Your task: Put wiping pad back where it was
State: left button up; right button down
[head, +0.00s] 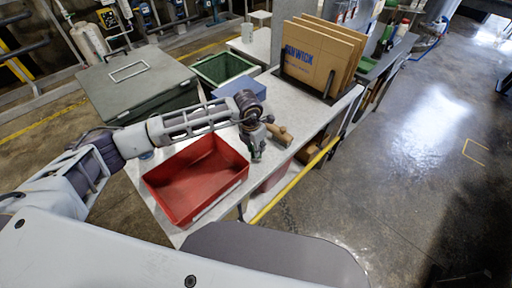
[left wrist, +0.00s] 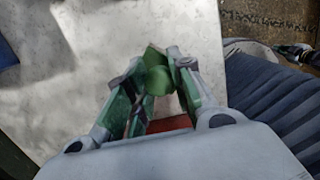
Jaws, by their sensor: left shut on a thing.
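My left gripper (head: 257,152) is above the light worktop, just right of the red tray (head: 200,172). In the left wrist view its fingers (left wrist: 156,90) are closed around a small green piece (left wrist: 155,74), which looks like the wiping pad. The piece sticks out past the fingertips, and part of it is hidden between them. In the head view the pad is too small to make out. My right gripper is not in view.
A brown roll-like object (head: 280,134) lies beside the gripper. Behind are a blue box (head: 238,88), a green crate (head: 222,68) and upright cardboard sheets (head: 310,60). A grey lidded bin (head: 135,85) stands at left.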

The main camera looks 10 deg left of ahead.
pick_arm(q)
jog(key=shift+f, duration=0.4)
jog(key=shift+f, duration=0.2)
jog(key=o, duration=0.9)
jog(key=shift+r, duration=0.2)
jog(key=shift+r, duration=0.15)
jog(key=r, duration=0.4)
jog(key=s+r+b, duration=0.1)
jog(key=r, duration=0.2)
jog(key=a+r, duration=0.1)
jog(key=r, duration=0.3)
jog(key=shift+s+r, duration=0.25)
jog(key=shift+r, duration=0.05)
